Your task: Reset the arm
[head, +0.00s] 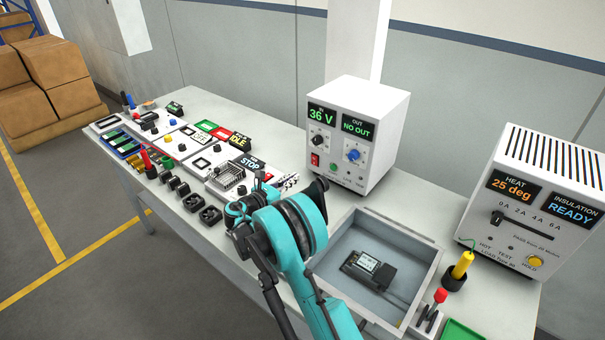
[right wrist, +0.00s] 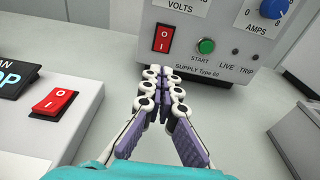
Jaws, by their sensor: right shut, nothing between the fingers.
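My right arm (head: 290,230), teal and black, reaches over the bench from the bottom of the head view. Its gripper's fingers are mostly hidden behind the wrist there. In the right wrist view the right gripper (right wrist: 165,80) is shut, its fingertips together with nothing between them. It points toward the lower front of the white power supply (right wrist: 215,40), below the red rocker switch (right wrist: 163,38) and green START button (right wrist: 206,46). I cannot tell whether the tips touch it. My left gripper is not in view.
The supply (head: 357,130) reads 36 V and NO OUT. A grey tray (head: 425,250) holds a dark device (head: 368,270). A white heat and insulation tester (head: 535,200) stands at right. Panels and small parts fill the bench's left; a red switch (right wrist: 55,100) is left of the gripper.

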